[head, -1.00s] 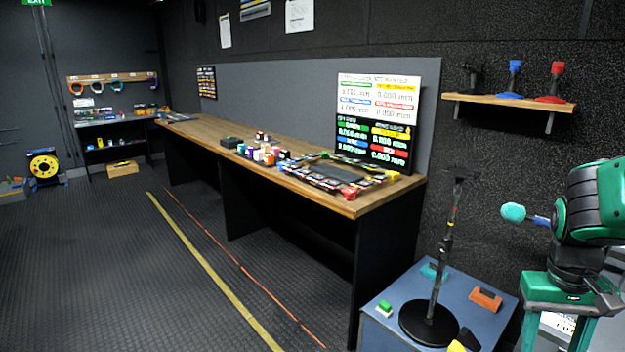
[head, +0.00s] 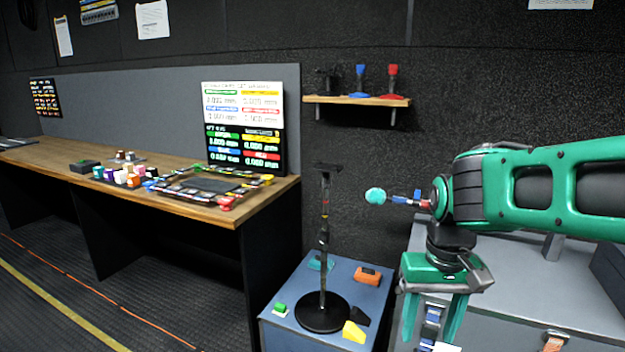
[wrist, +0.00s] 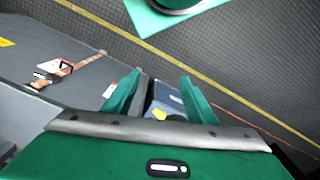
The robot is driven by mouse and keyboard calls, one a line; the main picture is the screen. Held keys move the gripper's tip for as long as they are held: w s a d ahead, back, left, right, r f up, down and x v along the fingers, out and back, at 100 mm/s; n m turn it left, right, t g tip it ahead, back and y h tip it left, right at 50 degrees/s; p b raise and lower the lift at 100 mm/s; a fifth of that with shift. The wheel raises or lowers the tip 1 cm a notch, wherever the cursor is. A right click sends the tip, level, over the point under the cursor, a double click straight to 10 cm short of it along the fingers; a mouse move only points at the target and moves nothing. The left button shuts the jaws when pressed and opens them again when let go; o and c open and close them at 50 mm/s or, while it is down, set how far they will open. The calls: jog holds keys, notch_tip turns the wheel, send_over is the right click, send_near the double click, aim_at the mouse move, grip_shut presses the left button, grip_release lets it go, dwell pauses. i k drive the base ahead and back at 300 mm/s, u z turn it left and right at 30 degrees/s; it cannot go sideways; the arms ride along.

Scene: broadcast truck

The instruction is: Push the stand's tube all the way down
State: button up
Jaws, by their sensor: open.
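The stand (head: 325,240) has a round black base and an upright tube with a dark crosspiece on top. It stands upright on a low blue-grey box top (head: 289,327), below the wall shelf. My gripper (head: 432,325) is to the right of the stand, fingers pointing down, open and empty, apart from the stand. In the wrist view my gripper (wrist: 157,95) shows its two green fingers spread, with the blue-grey top and a yellow piece between them. The stand's tube is not clear in the wrist view.
Around the stand lie an orange block (head: 367,276), a teal block (head: 320,262), a green block (head: 280,308) and a yellow wedge (head: 354,332). A wooden desk (head: 215,214) is to the left. A grey case (head: 520,310) is at the right. A shelf (head: 357,100) hangs behind.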

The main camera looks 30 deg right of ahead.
aim_at(326, 169)
jog(key=u, duration=0.05)
jog(key=k, duration=0.5)
jog(key=z, duration=0.45)
jog(key=i, duration=1.35)
jog(key=u, duration=0.4)
